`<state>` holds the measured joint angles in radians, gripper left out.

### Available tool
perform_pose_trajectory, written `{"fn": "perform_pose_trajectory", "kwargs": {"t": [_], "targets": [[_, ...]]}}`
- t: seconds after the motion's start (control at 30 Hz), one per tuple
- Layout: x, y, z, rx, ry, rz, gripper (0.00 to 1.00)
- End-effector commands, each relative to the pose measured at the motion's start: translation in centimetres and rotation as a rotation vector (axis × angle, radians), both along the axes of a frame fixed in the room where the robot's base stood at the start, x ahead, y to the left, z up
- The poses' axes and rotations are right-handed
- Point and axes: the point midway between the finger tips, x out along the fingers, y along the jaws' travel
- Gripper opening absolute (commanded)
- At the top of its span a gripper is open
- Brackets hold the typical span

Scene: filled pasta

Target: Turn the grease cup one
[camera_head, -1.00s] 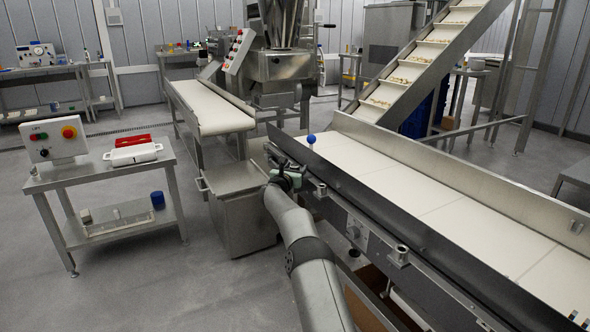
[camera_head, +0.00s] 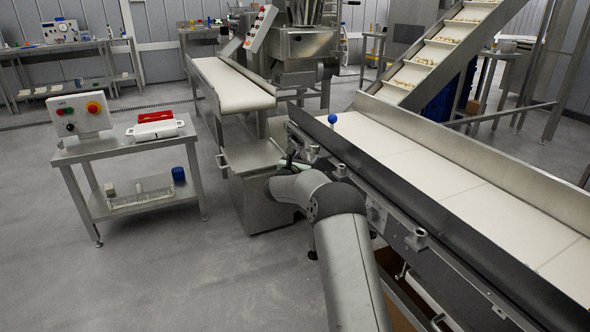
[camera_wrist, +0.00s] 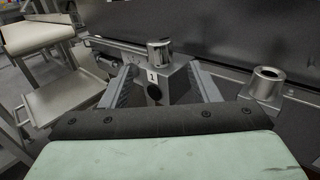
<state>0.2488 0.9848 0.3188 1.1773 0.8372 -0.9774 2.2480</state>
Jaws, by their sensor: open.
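The grease cup one, a shiny round metal cap (camera_wrist: 159,52), stands upright on a grey block (camera_wrist: 178,82) marked "1" in the wrist view. My gripper (camera_wrist: 161,75) is open, with one finger on each side of the block, below the cap. I cannot tell whether either finger touches the block. In the head view my gripper (camera_head: 291,163) is at the near side of the conveyor's end, small and partly hidden by my arm. Cup one cannot be made out clearly there.
A second metal cup (camera_wrist: 265,82) stands close to the right of my gripper. The wide conveyor's dark side wall (camera_head: 400,200) rises behind the cups. A steel bin (camera_head: 253,155) stands left of my gripper.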

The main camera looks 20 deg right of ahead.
Motion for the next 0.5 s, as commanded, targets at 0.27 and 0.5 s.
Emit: {"fn": "perform_pose_trajectory", "kwargs": {"t": [0.27, 0.5], "targets": [[-4.3, 4.2, 0.2, -0.001, 0.001, 0.002, 0.56], [-5.8, 5.6, 0.1, 0.000, 0.000, 0.000, 0.56]]}}
